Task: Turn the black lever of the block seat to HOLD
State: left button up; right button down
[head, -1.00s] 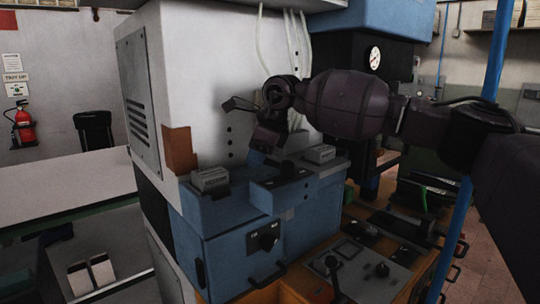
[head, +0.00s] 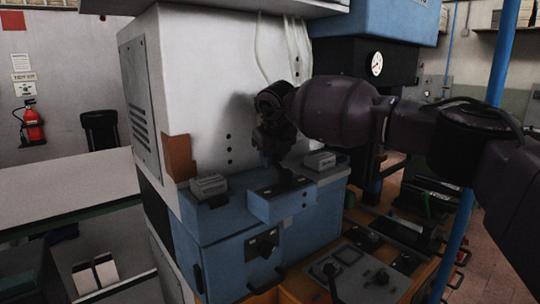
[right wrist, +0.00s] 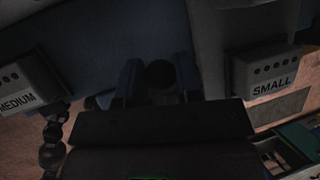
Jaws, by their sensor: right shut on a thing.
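The block seat (head: 300,206) is the raised blue box on top of the blue cabinet, between two grey blocks. Its black lever (right wrist: 160,74) shows as a dark round knob between my fingers in the right wrist view. My right gripper (head: 281,168) comes down from above and is shut on this lever. It also shows in the right wrist view (right wrist: 158,84), with a finger on each side of the knob. The gripper hides most of the lever in the head view. I cannot read a HOLD mark or tell the lever's setting. My left gripper is not in view.
A grey block marked MEDIUM (right wrist: 22,85) stands left of the seat, one marked SMALL (right wrist: 267,72) right. A console with another lever (head: 331,274) is below right. The white housing (head: 205,90) rises close behind.

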aim_at(280, 166)
jog(key=shift+w+d+r+m+h, duration=0.15)
jog(key=shift+d+m+h, duration=0.15)
jog(key=shift+d+m, duration=0.4)
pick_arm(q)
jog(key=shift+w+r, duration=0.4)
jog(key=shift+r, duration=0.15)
pick_arm(e)
jog(key=shift+d+m+h, duration=0.6)
jog(key=shift+d+m, duration=0.2)
jog(key=shift+m, duration=0.7)
jog(key=c, duration=0.8)
grip_release()
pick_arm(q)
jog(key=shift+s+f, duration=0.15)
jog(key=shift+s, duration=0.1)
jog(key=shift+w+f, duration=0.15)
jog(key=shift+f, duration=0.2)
pick_arm(e)
jog(key=v, duration=1)
jog(key=shift+r, duration=0.3)
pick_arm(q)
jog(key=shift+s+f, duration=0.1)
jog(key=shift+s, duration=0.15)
pick_arm(e)
jog(key=shift+a, duration=0.1)
